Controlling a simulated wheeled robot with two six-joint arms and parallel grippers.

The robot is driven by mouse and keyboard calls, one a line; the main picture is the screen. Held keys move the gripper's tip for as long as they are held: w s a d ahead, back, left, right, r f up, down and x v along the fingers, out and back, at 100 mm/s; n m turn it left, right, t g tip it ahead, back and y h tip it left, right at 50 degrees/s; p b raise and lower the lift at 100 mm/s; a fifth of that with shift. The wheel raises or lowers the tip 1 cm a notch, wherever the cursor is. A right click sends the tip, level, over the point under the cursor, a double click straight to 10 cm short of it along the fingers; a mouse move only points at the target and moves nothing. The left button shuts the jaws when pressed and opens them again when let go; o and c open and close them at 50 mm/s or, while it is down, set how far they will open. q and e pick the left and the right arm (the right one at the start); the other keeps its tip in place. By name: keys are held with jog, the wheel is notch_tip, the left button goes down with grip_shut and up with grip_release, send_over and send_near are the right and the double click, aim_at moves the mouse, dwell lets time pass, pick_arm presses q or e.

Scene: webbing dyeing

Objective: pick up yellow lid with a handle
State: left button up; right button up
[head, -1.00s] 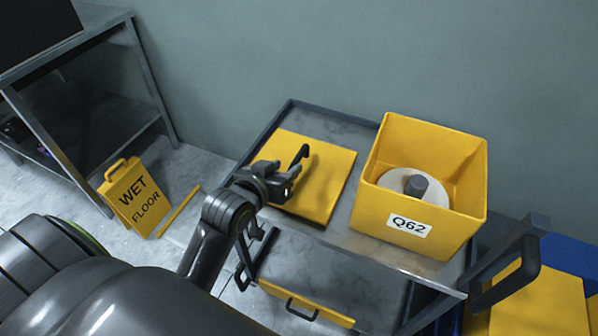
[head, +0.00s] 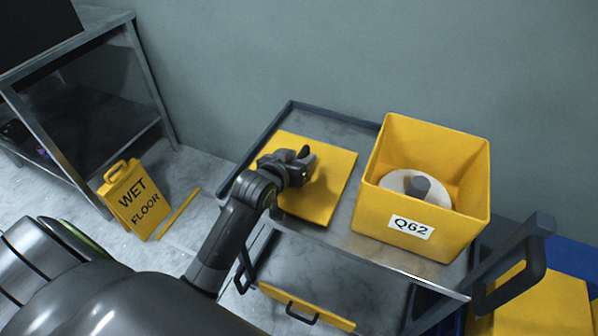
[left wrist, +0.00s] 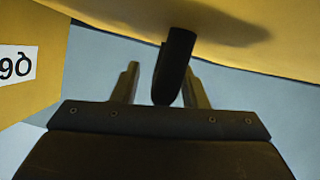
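The yellow lid (head: 335,176) lies flat on the left part of the cart's top shelf. My left gripper (head: 302,164) is over the lid's middle and hides most of its black handle. In the left wrist view the lid (left wrist: 110,12) fills the top edge. The black handle (left wrist: 174,66) stands out from it into the space between my two fingers (left wrist: 162,86). The fingers are apart, with a clear gap at the left finger; the handle looks close to the right one. My right gripper is not in view.
A yellow bin (head: 365,212) labelled Q62, with a pale disc (head: 397,181) inside, stands right of the lid on the cart (head: 350,125). Another yellow lid with a handle (head: 300,312) is on the lower shelf. A wet floor sign (head: 135,200) stands at left.

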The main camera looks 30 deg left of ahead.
pick_arm(q)
grip_shut()
jog(key=shift+r, duration=0.1)
